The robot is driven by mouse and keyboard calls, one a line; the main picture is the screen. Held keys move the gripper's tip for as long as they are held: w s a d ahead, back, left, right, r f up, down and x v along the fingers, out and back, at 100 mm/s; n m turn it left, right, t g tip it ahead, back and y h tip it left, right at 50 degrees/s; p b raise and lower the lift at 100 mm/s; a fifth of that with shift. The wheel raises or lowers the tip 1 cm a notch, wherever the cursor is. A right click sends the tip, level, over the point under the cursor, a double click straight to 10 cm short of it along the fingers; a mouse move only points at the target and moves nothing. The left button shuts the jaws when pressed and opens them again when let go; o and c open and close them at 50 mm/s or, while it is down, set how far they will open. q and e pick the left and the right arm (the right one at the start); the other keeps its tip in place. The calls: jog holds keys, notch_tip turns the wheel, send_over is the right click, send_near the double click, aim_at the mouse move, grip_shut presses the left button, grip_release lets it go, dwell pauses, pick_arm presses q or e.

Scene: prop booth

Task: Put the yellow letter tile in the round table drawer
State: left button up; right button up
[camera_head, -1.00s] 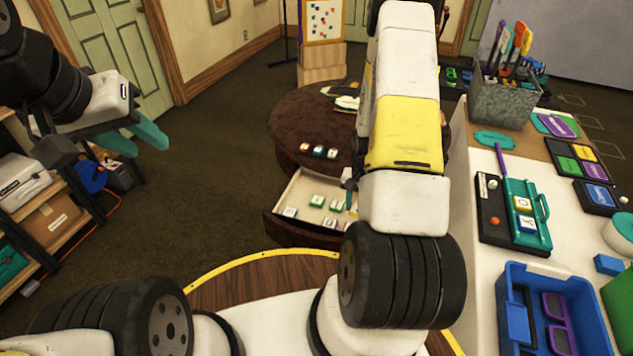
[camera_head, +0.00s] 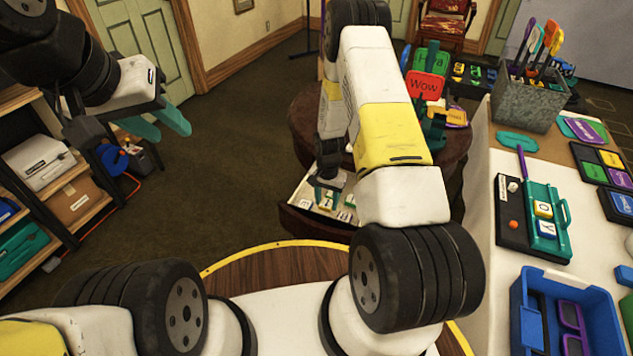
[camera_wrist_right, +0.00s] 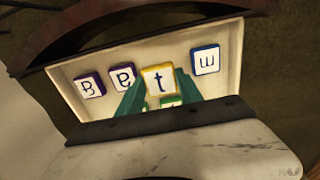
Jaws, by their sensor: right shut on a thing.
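The yellow letter tile (camera_wrist_right: 158,79), marked "t", is between the teal fingertips of my right gripper (camera_wrist_right: 154,88) in the right wrist view. My right gripper (camera_head: 329,187) is shut on it, over the open drawer (camera_head: 300,194) of the dark brown round table (camera_head: 303,118). In the right wrist view the pale drawer floor (camera_wrist_right: 150,50) lies behind the tile; whether the tile touches it I cannot tell. In the head view the tile is not clear and my arm hides part of the table. My left gripper (camera_head: 152,124) is open and empty, far left.
A red "Wow" sign (camera_head: 424,85) stands behind my right arm. A white worktop (camera_head: 492,262) is right; shelves (camera_head: 65,190) are left.

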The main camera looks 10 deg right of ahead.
aim_at(325, 203)
jog(key=shift+w+a+f, duration=0.1)
jog(key=shift+w+a, duration=0.05)
jog(key=shift+a, duration=0.1)
jog(key=shift+f, duration=1.7)
jog(key=shift+f, duration=0.15)
jog(key=o, duration=1.3)
